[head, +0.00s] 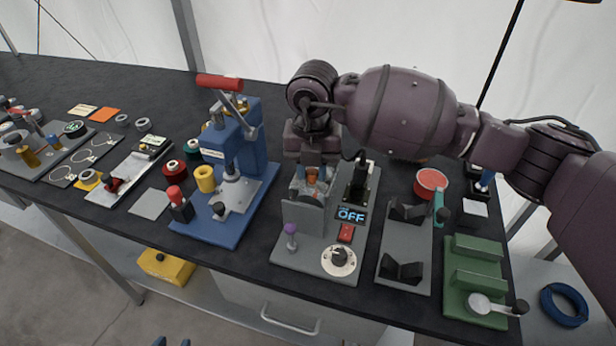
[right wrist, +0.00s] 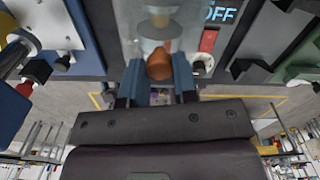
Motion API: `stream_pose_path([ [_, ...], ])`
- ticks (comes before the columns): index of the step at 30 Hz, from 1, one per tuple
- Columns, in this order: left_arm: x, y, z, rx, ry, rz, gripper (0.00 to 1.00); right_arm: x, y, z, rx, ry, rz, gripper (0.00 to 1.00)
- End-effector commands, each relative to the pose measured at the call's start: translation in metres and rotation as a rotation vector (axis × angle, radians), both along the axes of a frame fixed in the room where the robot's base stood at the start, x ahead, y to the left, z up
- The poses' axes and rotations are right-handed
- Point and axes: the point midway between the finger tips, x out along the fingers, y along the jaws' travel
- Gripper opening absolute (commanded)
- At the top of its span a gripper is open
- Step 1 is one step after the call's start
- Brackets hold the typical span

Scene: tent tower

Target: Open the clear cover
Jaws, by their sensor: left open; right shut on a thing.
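The machine with the clear cover stands mid-table on a grey base (head: 318,262), with a lit OFF display (head: 351,215) and a red switch (head: 346,233). The clear cover (right wrist: 150,28) is see-through and hard to make out; my gripper hides part of it in the head view. My right gripper (head: 317,172) reaches down from behind the machine, shut on the cover's orange-brown knob (right wrist: 159,66), which sits between its blue fingers in the right wrist view. Only the fingertips of my left gripper (head: 171,342) show at the bottom edge, apart and empty.
A blue press (head: 235,160) with a red-handled lever stands close on the left. A grey fixture with black V-blocks (head: 403,270) and a green fixture (head: 475,270) stand on the right. Small parts and spools crowd the table's left side.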

Motion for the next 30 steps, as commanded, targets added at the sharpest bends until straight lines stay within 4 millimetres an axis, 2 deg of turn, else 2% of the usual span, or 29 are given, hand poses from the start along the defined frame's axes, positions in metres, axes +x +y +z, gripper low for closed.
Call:
stream_pose_path([
  [1, -0.001, 0.0, -0.005, 0.0, 0.006, 0.0, 0.43, 0.013, -0.004, -0.002, -0.001, -0.001, -0.006, 0.0],
  [3, -0.001, 0.0, -0.006, 0.0, 0.007, 0.0, 0.43, 0.026, -0.009, -0.002, 0.0, -0.001, -0.006, 0.0],
  [7, 0.005, -0.002, -0.003, 0.0, -0.006, -0.004, 0.43, 0.043, -0.014, -0.001, 0.0, -0.001, -0.004, 0.0],
  [12, 0.013, -0.003, 0.001, -0.001, -0.022, -0.009, 0.43, 0.049, -0.016, 0.0, 0.001, -0.001, -0.001, 0.0],
  [19, 0.012, -0.003, 0.001, 0.0, -0.02, -0.008, 0.43, 0.049, -0.016, 0.0, 0.001, -0.002, 0.0, 0.0],
  [20, 0.011, -0.003, 0.0, 0.0, -0.018, -0.008, 0.43, 0.049, -0.016, 0.0, 0.001, -0.002, 0.0, 0.31],
  [24, 0.009, -0.002, -0.001, -0.001, -0.013, -0.007, 0.43, 0.049, -0.016, 0.0, 0.001, -0.002, -0.001, 0.52],
  [30, 0.007, -0.002, -0.002, 0.001, -0.011, -0.006, 0.43, 0.049, -0.016, 0.0, 0.001, -0.002, -0.001, 0.52],
])
